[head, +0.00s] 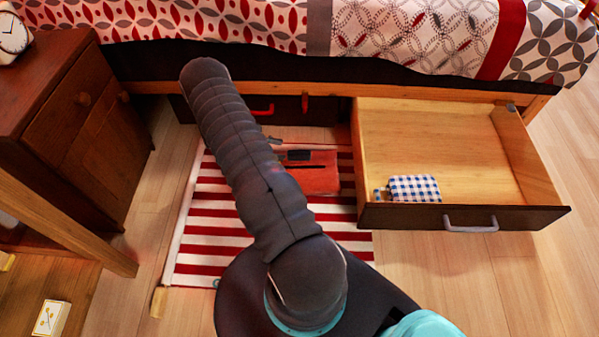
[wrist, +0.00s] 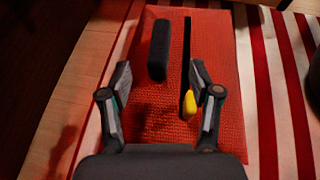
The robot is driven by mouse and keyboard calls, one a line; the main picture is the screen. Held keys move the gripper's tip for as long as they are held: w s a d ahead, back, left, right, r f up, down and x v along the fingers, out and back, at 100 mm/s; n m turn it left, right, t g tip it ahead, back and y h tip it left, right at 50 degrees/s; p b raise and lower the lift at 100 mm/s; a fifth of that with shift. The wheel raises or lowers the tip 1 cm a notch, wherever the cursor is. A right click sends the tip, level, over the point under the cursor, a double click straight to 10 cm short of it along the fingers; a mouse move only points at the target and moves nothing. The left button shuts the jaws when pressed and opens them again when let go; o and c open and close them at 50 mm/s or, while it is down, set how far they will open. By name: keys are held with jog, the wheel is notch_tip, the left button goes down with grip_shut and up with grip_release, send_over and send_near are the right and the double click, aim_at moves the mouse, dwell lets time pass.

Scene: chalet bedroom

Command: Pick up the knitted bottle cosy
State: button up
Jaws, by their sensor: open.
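A red piece with a knitted-looking texture (wrist: 150,118) lies flat under my gripper (wrist: 161,76) in the wrist view. It also shows on the striped rug in the head view (head: 318,180); I cannot tell for sure whether it is the cosy. A black block (wrist: 159,50) and a thin dark strip (wrist: 188,50) with a yellow end (wrist: 190,104) are over it, between or just beyond the fingers. My gripper is open, its fingers apart, with nothing visibly gripped. In the head view my arm hides most of the gripper.
The red-and-white striped rug (head: 205,235) lies on the wood floor. An open drawer (head: 410,217) to the right holds a blue-and-white checked item (head: 414,188). A bedside cabinet (head: 75,135) stands left, the bed (head: 400,40) behind. Floor at lower right is clear.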

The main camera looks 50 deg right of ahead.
aim_at(295, 152)
jog(key=shift+x, duration=3.05)
jog(key=shift+w+d+r, duration=0.1)
grip_shut()
